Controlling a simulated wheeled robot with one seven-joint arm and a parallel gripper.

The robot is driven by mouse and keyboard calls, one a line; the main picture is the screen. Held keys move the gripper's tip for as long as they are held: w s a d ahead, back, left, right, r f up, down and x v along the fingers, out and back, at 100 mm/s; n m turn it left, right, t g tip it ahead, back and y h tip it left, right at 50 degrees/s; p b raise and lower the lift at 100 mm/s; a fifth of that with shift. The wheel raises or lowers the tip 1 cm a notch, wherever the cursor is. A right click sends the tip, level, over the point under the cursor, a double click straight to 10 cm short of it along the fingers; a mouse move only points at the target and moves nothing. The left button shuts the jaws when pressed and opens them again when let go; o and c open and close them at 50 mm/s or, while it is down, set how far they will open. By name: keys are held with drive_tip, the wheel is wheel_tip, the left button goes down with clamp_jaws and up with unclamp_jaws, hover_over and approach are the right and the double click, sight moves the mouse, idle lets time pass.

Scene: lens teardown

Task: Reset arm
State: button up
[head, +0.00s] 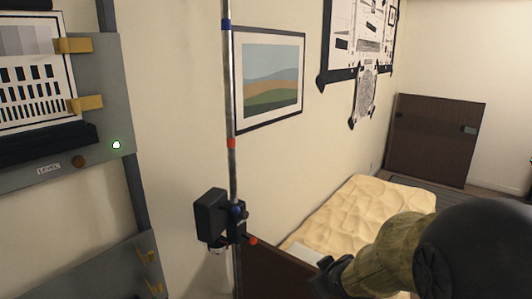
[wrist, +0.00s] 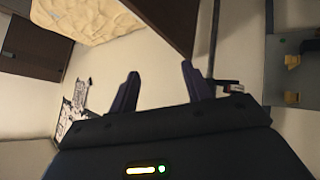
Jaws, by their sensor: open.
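My gripper shows in the wrist view (wrist: 160,88) with its two dark fingers spread apart and nothing between them. The fingertips cannot be made out there. The arm's end is to the right of a thin upright pole (head: 232,110), which carries a black clamped box (head: 210,217).
A grey panel (head: 118,95) with a striped chart and yellow clips stands at left. A mattress (head: 350,215) lies beyond the arm. A dark brown board (head: 432,140) leans at the back. A framed picture (head: 270,80) and posters (head: 358,45) hang on the wall.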

drive_tip(key=s+f+m+g, duration=0.2)
drive_tip(key=s+m+g, duration=0.1)
drive_tip(key=s, duration=0.5)
drive_tip(key=s+f+m+g, duration=0.3)
drive_tip(key=s, duration=0.4)
drive_tip(key=shift+s+d+f+g+h, duration=0.2)
drive_tip(key=shift+s+d+g+h, duration=0.1)
drive_tip(key=shift+s+d+h, duration=0.1)
